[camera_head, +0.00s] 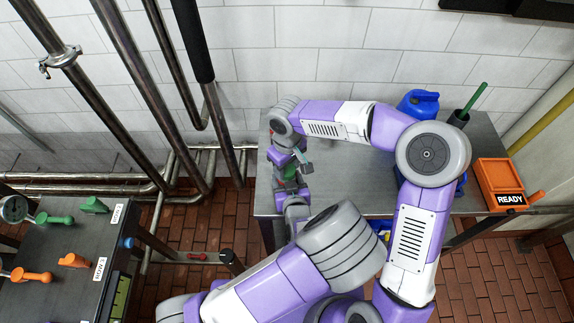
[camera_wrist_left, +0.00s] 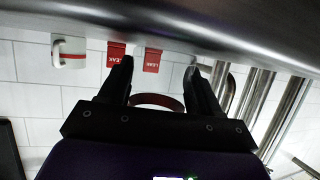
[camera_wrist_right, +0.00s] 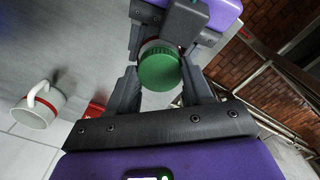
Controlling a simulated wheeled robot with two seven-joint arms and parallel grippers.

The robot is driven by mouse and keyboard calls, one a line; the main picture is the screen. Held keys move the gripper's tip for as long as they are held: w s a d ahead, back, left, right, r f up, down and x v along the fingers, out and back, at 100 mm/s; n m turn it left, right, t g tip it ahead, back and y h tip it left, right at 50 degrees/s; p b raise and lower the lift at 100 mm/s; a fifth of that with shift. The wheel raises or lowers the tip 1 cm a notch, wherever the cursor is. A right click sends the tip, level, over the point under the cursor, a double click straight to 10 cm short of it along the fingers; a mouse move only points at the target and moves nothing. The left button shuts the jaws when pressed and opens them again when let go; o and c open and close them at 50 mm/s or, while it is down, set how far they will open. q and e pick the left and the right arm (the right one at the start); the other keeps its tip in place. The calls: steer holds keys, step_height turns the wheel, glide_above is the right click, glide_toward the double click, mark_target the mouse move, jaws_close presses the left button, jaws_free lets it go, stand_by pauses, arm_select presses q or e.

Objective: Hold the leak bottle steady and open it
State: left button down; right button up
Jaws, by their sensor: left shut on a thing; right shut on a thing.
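The leak bottle shows best in the right wrist view, where its ribbed green cap (camera_wrist_right: 160,70) faces the camera. My right gripper (camera_wrist_right: 162,88) is shut on the cap, one finger at each side. My left gripper (camera_wrist_left: 160,85) is shut on the bottle body, of which a dark red curved edge (camera_wrist_left: 158,101) shows between the fingers. In the head view the green cap (camera_head: 290,172) is small and partly covered by both my grippers, which meet above the left end of the grey table (camera_head: 265,195). Most of the bottle's body is hidden.
Red LEAK tags (camera_wrist_left: 152,60) and a white mug with a red band (camera_wrist_right: 38,105) are near the bottle. A blue jug (camera_head: 418,103), a dark holder with a green handle (camera_head: 470,102) and an orange READY bin (camera_head: 500,180) stand right. A valve bench (camera_head: 60,295) is left.

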steer(key=shift+n, duration=0.4)
steer(key=o, duration=1.2)
steer(key=shift+c, duration=0.2)
steer(key=shift+r, duration=2.3)
steer(key=shift+c, duration=0.3)
steer(key=m, duration=0.1)
steer(key=r+m, duration=0.1)
steer(key=m, duration=0.2)
steer(key=shift+r+m, duration=0.4)
steer(key=m, duration=0.2)
steer(key=r+m, duration=0.1)
steer(key=m, duration=0.1)
steer(key=shift+r, duration=0.2)
steer(key=shift+f, duration=3.95)
